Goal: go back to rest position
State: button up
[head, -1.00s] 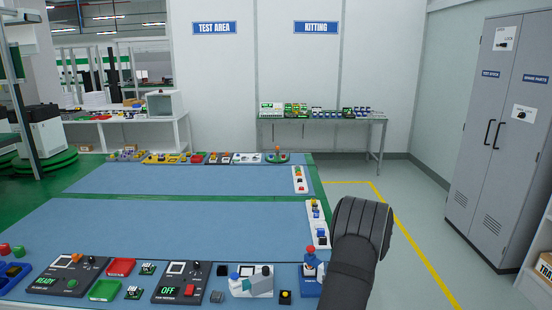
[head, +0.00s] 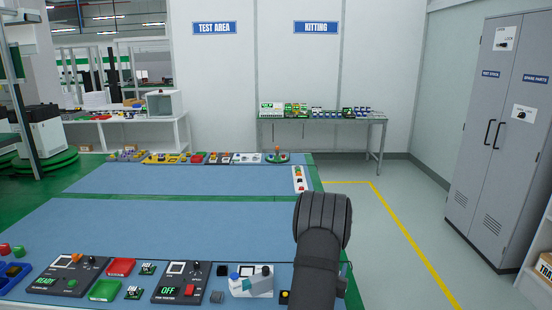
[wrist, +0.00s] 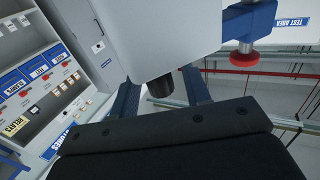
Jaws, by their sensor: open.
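My gripper (wrist: 160,82) shows in the wrist view as two dark blue fingers standing apart, with a short dark cylinder (wrist: 164,97) between them. I cannot tell whether that cylinder is part of my gripper. No object is clearly held. In the head view my black arm rises in front of the table's right edge, and the fingers are not visible there. The arm covers part of the table's right front corner.
The blue worktable (head: 170,225) holds a READY panel (head: 67,275), an OFF panel (head: 180,282), red (head: 120,267) and green (head: 105,290) trays, and a grey-and-white device (head: 252,280). Its middle is clear. A grey cabinet (head: 497,140) stands at right. A red knob (wrist: 245,60) shows in the wrist view.

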jog(key=shift+m+g+h, duration=1.4)
jog(key=shift+m+h, duration=0.2)
jog(key=shift+h, duration=0.5)
jog(key=shift+h, duration=0.3)
jog(key=shift+c, duration=0.4)
